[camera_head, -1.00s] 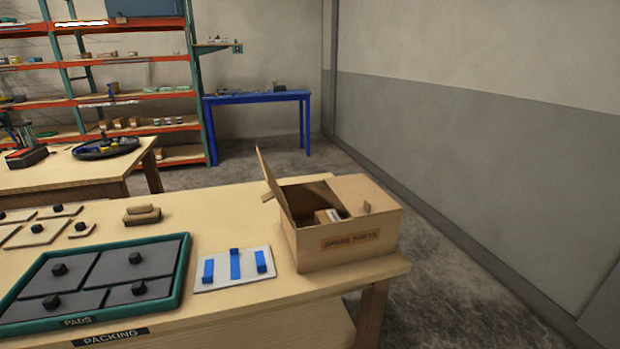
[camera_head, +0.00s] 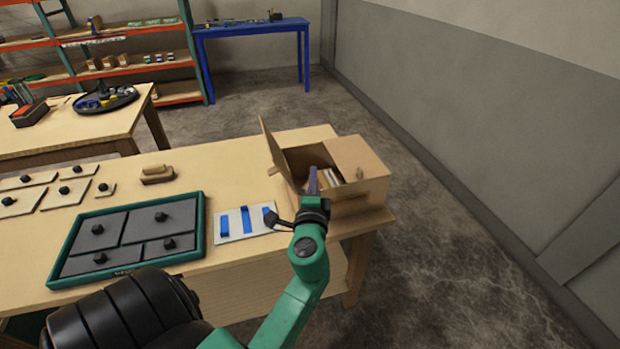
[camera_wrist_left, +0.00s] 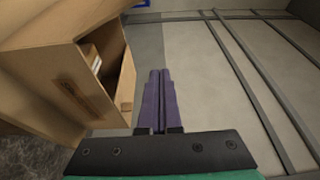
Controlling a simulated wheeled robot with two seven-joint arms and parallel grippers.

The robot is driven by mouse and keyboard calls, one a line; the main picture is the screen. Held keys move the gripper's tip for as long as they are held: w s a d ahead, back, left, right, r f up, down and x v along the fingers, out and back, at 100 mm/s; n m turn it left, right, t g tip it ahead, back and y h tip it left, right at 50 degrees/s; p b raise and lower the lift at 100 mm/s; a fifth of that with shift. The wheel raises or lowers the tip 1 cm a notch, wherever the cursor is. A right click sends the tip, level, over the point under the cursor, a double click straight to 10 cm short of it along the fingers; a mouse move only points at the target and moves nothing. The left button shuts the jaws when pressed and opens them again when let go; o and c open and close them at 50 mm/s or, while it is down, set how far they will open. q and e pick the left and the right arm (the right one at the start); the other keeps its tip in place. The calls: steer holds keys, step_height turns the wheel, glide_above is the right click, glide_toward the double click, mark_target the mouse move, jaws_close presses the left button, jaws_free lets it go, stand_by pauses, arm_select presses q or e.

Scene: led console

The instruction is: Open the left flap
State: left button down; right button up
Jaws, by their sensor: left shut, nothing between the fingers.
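The cardboard parts box (camera_head: 350,203) stands at the right end of the packing table. Its left flap (camera_head: 273,152) is raised and leans outward to the left, with a small tab (camera_head: 273,170) on its outer side. The right flap (camera_head: 355,155) lies over the right part of the opening. My left gripper (camera_head: 312,180) is shut and empty, in front of the box opening and right of the left flap in the head view. In the left wrist view, its purple fingers (camera_wrist_left: 158,100) are together beside the box (camera_wrist_left: 60,75). Any contact is unclear. My right gripper is out of view.
A white board with blue pieces (camera_head: 245,221) lies left of the box. A green-framed tray of grey pads (camera_head: 130,238) is further left. A tan block (camera_head: 157,174) sits behind. Open floor lies to the right, up to the wall.

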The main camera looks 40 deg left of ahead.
mark_target(272, 155)
arm_select(q)
steer(key=a, duration=0.3)
steer(key=a+p, duration=0.1)
steer(key=a, duration=0.1)
steer(key=shift+w+a+f, duration=0.1)
steer(key=shift+w, duration=0.2)
steer(key=shift+w, duration=0.1)
steer(key=n+b, duration=0.1)
steer(key=b, duration=0.1)
steer(key=s+a+n+b, duration=0.1)
steer(key=b, duration=0.1)
steer(key=s+b, duration=0.1)
steer(key=shift+s+a+f+n+y+b, duration=0.15)
steer(key=shift+a+n+y+b, duration=0.1)
steer(key=shift+n+y+b, duration=0.15)
